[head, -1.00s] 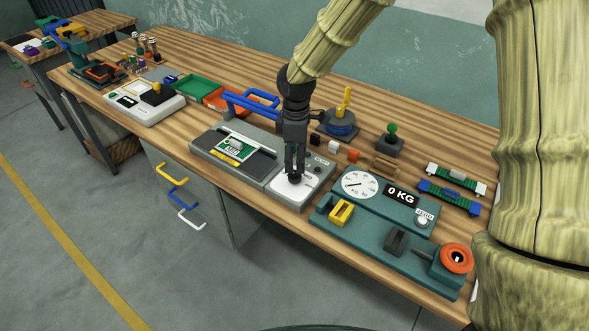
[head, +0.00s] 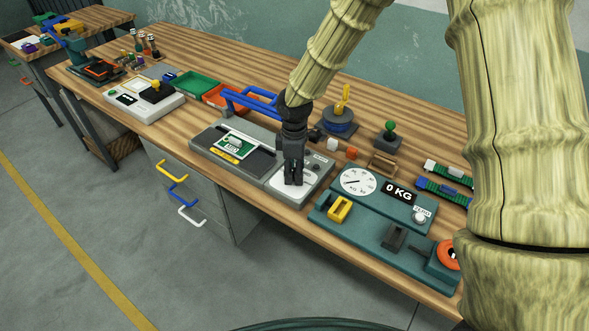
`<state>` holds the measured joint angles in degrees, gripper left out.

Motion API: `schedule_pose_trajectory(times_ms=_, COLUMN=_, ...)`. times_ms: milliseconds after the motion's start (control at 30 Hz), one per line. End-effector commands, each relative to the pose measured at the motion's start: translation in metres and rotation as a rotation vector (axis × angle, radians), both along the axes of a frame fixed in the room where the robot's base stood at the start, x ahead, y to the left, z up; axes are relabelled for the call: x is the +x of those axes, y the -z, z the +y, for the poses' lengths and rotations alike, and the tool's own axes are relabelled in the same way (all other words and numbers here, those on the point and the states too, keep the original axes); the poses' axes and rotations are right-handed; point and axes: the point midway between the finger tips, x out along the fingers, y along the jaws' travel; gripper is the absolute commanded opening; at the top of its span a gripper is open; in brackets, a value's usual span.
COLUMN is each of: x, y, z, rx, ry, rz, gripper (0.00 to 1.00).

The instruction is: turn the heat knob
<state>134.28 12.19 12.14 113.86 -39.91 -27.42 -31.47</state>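The heat knob is most likely the dark knob on the white dial plate (head: 283,195) at the right end of a long grey unit (head: 207,149). My gripper (head: 293,183) points straight down over this plate, its fingertips at the knob's place. The fingers cover the knob, so its pointer and angle are hidden. I cannot tell whether the fingers are closed on it or only around it.
Left on the grey unit lies a green board (head: 232,143). A blue handle bar (head: 250,100) stands behind it. Right is a teal scale (head: 350,204) with a dial and "0 KG" display. Small blocks and a wooden holder (head: 382,164) stand behind the scale.

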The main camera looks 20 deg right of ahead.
Motion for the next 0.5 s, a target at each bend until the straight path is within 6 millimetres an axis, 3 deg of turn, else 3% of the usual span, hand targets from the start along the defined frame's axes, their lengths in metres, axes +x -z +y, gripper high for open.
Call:
schedule_pose_trajectory(times_ms=33, x=0.0000, y=-0.0001, z=0.0000, rx=0.000, ry=0.000, rz=0.000, gripper=0.34)
schedule_pose_trajectory(times_ms=167, x=0.0000, y=-0.0002, z=0.0000, rx=0.000, ry=0.000, rz=0.000, gripper=0.10)
schedule_pose_trajectory(times_ms=500, x=0.0002, y=-0.0007, z=-0.0001, rx=-0.001, ry=0.037, rz=-0.001, gripper=0.10)
